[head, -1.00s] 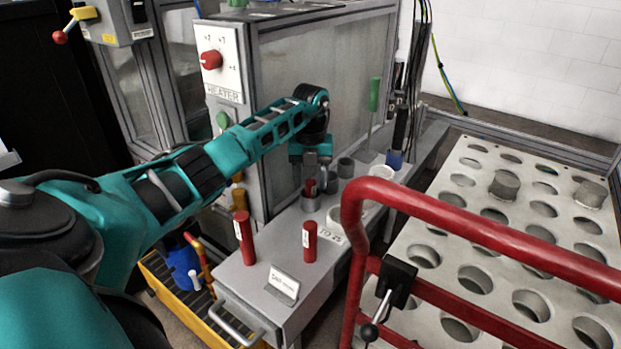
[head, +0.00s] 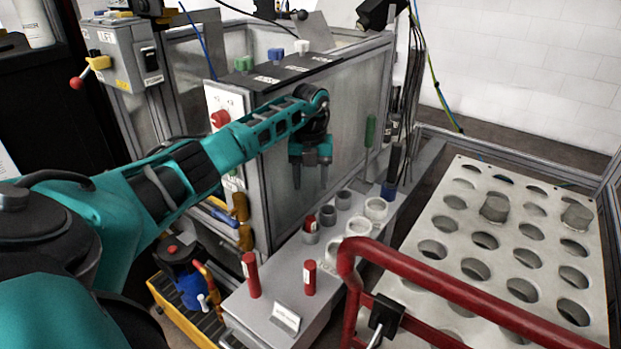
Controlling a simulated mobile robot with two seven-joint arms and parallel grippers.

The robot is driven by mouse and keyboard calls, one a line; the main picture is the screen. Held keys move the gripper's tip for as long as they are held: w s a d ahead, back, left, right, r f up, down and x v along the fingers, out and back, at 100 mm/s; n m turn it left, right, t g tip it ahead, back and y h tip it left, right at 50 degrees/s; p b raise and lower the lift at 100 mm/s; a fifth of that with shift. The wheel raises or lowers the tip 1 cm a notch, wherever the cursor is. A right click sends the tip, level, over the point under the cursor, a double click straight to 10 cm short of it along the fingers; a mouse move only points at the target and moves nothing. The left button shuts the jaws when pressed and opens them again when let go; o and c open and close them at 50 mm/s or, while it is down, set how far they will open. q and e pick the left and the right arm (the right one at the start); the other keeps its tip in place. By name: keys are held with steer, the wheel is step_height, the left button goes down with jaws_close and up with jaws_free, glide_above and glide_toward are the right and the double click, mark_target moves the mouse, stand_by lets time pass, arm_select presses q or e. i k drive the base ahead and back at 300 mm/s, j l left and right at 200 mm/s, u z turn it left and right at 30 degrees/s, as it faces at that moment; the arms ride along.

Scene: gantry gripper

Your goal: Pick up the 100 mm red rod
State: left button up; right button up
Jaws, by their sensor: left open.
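Three red rods with pale labels are at the grey bench. A taller rod (head: 251,275) stands upright at the front left, and a shorter rod (head: 310,278) stands upright to its right. A third rod (head: 310,224) sits in a grey cup (head: 311,238) behind them, with only its upper part showing. I cannot read the labels, so I cannot tell which is 100 mm. My left gripper (head: 310,184) is open and empty, fingers pointing down, above the rod in the cup and apart from it. My right gripper is not in view.
Several grey and white cups (head: 375,209) stand behind and right of the rod's cup. A red rail (head: 450,290) crosses the front right. A white sign (head: 285,318) stands at the bench front. A glazed cabinet (head: 350,110) rises behind my arm.

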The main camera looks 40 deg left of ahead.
mark_target(309, 266)
steer(key=k+l, duration=0.75)
steer(key=l, duration=0.2)
